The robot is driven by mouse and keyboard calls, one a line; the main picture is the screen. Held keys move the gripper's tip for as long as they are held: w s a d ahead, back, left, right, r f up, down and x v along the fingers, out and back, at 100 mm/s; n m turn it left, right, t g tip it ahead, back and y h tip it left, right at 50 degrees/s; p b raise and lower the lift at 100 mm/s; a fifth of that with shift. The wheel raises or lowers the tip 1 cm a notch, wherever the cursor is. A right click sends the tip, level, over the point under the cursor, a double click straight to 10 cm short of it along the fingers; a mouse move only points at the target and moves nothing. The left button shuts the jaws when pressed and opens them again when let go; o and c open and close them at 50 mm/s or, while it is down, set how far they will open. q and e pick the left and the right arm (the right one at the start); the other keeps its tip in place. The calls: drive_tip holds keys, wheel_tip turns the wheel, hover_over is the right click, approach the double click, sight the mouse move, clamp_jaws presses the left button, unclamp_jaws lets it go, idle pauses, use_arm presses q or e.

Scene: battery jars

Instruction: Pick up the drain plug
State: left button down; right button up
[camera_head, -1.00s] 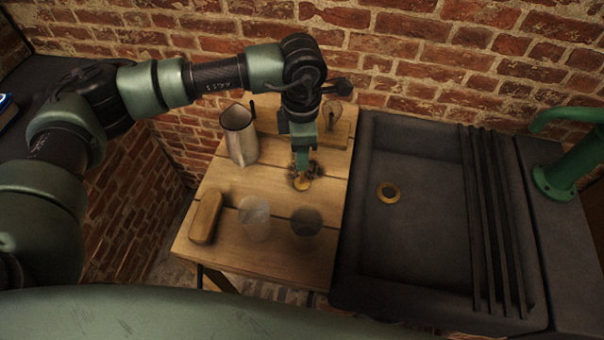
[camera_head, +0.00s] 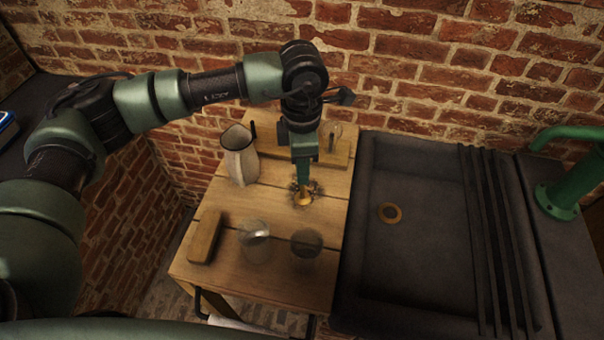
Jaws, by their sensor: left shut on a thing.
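The drain plug (camera_head: 304,199) is a small brass-coloured piece at the tip of my left gripper (camera_head: 303,188). The gripper points down over the wooden table (camera_head: 270,207) and is shut on the plug. A small dark, uneven thing shows around and behind the fingertips, too small to make out. I cannot tell whether the plug is clear of the table top. The sink's brass drain ring (camera_head: 390,213) lies to the right, in the dark sink (camera_head: 425,265). My right gripper is not in view.
A metal pitcher (camera_head: 240,160) stands left of the gripper. A wooden block (camera_head: 206,237), a clear jar (camera_head: 255,243) and a dark jar (camera_head: 306,244) stand nearer. A glass item (camera_head: 335,132) stands behind. Dark bars (camera_head: 487,240) cross the sink's right side, beside a green pump (camera_head: 562,185).

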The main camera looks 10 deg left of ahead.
use_arm(q)
wheel_tip(320, 180, up, 18)
drive_tip(key=b, duration=0.3)
drive_tip(key=shift+f, duration=0.2)
drive_tip(key=shift+w, duration=0.1)
idle(0.4)
